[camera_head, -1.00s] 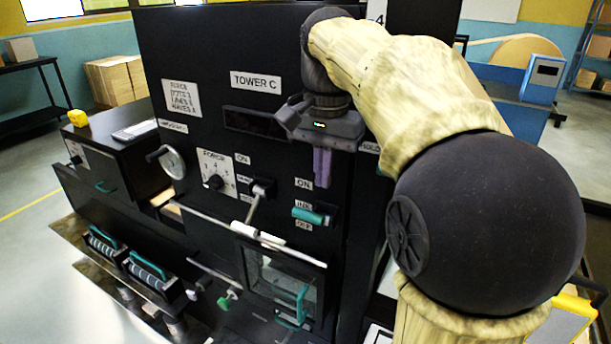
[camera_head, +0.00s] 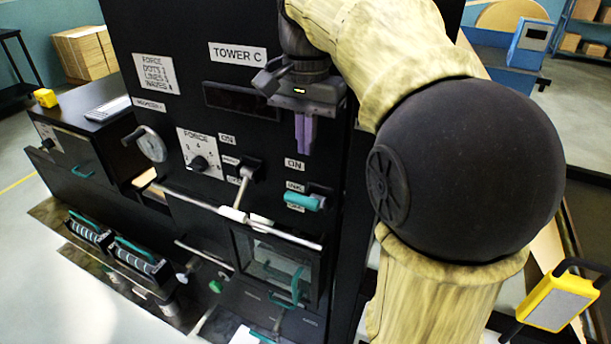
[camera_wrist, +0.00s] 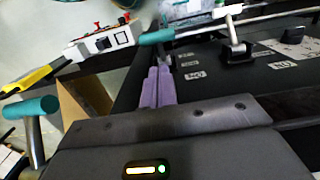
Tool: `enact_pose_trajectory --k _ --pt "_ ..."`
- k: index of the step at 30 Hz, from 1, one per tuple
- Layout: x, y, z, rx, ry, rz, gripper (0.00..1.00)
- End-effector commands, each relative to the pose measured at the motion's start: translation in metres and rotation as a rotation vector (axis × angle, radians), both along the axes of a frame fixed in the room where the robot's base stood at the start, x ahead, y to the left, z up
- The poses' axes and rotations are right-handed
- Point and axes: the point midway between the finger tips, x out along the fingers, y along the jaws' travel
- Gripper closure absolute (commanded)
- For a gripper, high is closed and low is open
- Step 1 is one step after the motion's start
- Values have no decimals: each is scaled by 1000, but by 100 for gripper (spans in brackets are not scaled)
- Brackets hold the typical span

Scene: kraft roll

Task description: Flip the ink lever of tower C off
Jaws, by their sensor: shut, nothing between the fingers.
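Tower C is a black panel with a "TOWER C" sign (camera_head: 238,54). Its ink lever (camera_head: 304,201) has a teal handle at the panel's lower right, beside ON and INK labels; the label below is partly covered. The handle sticks out from the panel; its exact setting is hard to tell. My gripper (camera_head: 303,150) is shut and empty, its purple fingers pointing down above the lever, apart from it in the picture. The wrist view shows the shut fingers (camera_wrist: 155,88) with a teal handle, seemingly the ink lever (camera_wrist: 158,36), beyond their tips.
A second lever (camera_head: 243,186) with a metal shaft and a force dial (camera_head: 200,163) are left of the ink lever. A long metal bar (camera_head: 185,193) crosses in front of the panel. A clear-windowed box (camera_head: 270,262) with a teal handle is below. A yellow-framed device (camera_head: 560,300) stands lower right.

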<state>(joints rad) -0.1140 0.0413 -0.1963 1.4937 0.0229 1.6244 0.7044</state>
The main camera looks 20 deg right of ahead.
Motion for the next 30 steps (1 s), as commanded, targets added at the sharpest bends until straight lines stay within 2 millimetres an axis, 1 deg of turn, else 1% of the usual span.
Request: enact_pose_trajectory --k 12,16,21,30 --pt "-2 1 -58 0 4 0 100" --pt "-2 1 -74 0 3 0 100" --pt "-2 1 -82 -1 1 0 100" --pt "-2 2 -82 0 0 1 100"
